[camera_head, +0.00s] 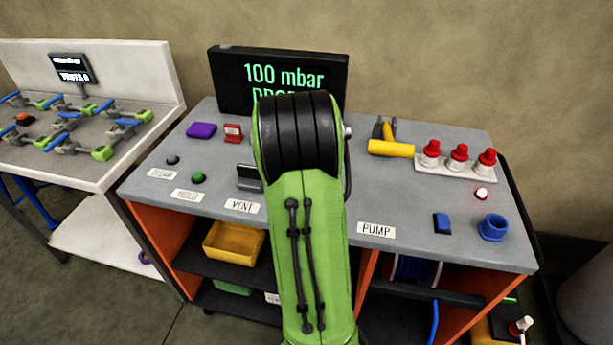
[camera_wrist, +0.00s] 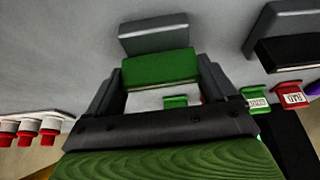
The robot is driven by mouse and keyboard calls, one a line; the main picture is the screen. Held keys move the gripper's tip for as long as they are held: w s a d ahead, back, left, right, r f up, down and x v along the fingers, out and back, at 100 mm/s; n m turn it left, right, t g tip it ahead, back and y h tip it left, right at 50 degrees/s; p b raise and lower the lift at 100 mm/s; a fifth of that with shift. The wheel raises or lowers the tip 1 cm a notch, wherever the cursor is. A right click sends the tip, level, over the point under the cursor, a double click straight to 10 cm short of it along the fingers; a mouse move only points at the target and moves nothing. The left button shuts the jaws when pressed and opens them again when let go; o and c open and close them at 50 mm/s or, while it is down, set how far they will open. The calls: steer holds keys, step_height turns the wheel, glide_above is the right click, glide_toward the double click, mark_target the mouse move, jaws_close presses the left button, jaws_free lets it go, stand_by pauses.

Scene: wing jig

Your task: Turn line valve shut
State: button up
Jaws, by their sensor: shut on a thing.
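In the wrist view, my gripper (camera_wrist: 160,80) is shut on a green block, likely the line valve handle (camera_wrist: 160,66). One dark finger touches it on each side. A dark grey block (camera_wrist: 153,36) lies just beyond it. The valve's label is not readable here, and I cannot tell how far the handle is turned. In the head view my own green and black arm covers the middle of the bench, so the gripper and what it holds are hidden there.
A white table (camera_head: 140,70) stands at left.

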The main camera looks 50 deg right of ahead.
steer(key=shift+d+r+m, duration=0.1)
steer(key=shift+r+m, duration=0.05)
steer(key=shift+m, duration=0.15)
steer(key=o, duration=0.8)
steer(key=shift+o, duration=0.2)
steer(key=p+v, duration=0.3)
steer(key=v, duration=1.2)
steer(key=shift+a+r+p, duration=0.25)
steer(key=shift+a+p, duration=0.05)
